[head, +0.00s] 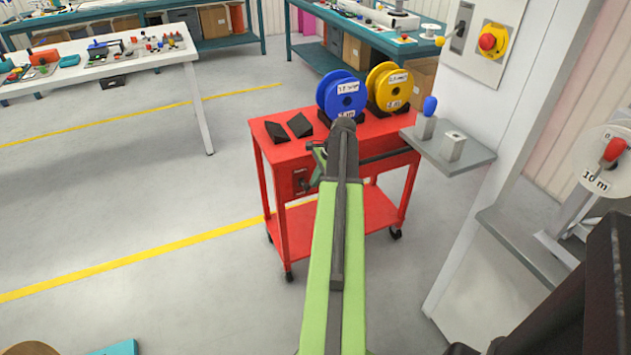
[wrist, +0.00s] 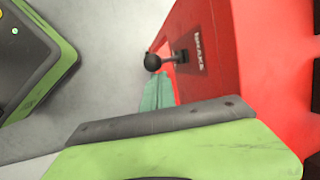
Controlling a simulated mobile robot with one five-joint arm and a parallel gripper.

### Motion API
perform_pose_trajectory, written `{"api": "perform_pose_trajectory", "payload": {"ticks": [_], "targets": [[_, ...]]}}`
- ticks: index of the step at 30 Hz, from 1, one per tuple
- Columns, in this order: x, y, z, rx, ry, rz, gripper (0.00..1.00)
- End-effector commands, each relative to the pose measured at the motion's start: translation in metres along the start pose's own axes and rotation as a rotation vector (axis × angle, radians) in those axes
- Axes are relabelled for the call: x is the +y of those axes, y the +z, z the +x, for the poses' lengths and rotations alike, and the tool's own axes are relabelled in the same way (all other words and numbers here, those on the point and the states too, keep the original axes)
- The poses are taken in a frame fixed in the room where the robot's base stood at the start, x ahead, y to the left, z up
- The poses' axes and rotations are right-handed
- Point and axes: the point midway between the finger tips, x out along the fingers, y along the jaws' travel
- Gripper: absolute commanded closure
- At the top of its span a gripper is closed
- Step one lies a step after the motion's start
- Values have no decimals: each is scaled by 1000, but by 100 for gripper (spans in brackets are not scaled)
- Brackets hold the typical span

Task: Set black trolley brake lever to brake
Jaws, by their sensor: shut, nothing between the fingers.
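The black brake lever (wrist: 154,62) has a round knob and sticks out from the side of the red trolley (wrist: 213,30), beside a label reading BRAKE. In the head view the red trolley (head: 281,150) stands in front of me, with a dark lever fitting (head: 300,181) on its front panel, partly hidden by my arm. My gripper (head: 317,157) is shut and empty at the trolley's front edge. In the wrist view my gripper's teal fingers (wrist: 158,92) show just below the knob; I cannot tell whether they touch it.
A blue reel (head: 341,95) and a yellow reel (head: 389,88) stand on the trolley top with two black wedges (head: 288,128). A grey shelf (head: 462,158) with a blue-knobbed block juts out at right. The floor left of the trolley is clear.

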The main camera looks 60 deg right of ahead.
Motion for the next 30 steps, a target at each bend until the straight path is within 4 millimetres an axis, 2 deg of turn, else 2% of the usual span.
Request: {"api": "perform_pose_trajectory", "payload": {"ticks": [2, 6, 14, 15, 24, 27, 30], "targets": [[0, 4, 1, -10, 1, -2, 100], [0, -2, 6, -10, 2, -4, 100], [1, -36, 22, -5, 2, -3, 100], [-4, -32, 0, -5, 2, -3, 100], [-25, -31, -60, -3, 1, -3, 100], [-31, -31, -75, -3, 2, -4, 100], [-33, -31, -80, -3, 2, -5, 100]]}}
